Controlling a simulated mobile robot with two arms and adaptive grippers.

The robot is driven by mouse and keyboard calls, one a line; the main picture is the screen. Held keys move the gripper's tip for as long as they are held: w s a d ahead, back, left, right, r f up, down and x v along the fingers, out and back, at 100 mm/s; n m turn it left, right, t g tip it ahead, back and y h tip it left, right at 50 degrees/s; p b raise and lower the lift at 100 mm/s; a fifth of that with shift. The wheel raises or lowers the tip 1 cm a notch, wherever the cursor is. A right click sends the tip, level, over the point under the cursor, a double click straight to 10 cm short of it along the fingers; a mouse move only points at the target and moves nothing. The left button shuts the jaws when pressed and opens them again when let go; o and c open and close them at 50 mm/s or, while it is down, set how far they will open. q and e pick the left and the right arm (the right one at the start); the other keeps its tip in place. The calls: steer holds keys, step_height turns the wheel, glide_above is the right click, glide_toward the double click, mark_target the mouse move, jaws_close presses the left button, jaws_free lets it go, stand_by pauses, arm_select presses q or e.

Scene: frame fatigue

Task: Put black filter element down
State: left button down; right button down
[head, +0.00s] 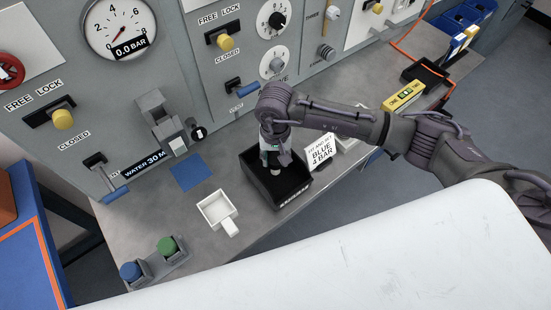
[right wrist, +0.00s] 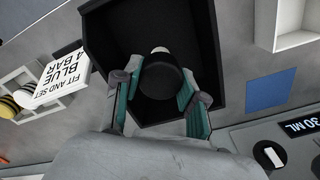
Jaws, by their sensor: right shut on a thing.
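The black filter element (right wrist: 160,78) is between the fingers of my right gripper (right wrist: 158,98) in the right wrist view. It looks like a dark cylinder with a pale end. My right gripper is shut on it and also shows in the head view (head: 275,158), above the black open tray (head: 290,198). The tray's dark interior is below the element in both views. I cannot tell whether the element touches the tray floor. My left gripper is not in view.
A sign reading "BLUE 4 BAR" (head: 321,152) stands beside the tray. Blue and green buttons (head: 167,246) are at the bench's near end. The control panel rises behind.

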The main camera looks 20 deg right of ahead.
mark_target(275, 158)
step_height(275, 158, down, 2)
steer(key=shift+p, duration=0.3)
steer(key=shift+f+b, duration=0.35)
steer(key=shift+f, duration=0.05)
steer(key=c, duration=0.7)
jaws_free()
steer(key=shift+r, duration=0.1)
steer(key=shift+o, duration=0.2)
steer(key=shift+r, duration=0.1)
steer(key=shift+r+p, duration=0.2)
steer(key=shift+p, duration=0.3)
step_height(275, 158, up, 10)
steer(key=b, duration=0.4)
steer(key=shift+r, duration=0.9)
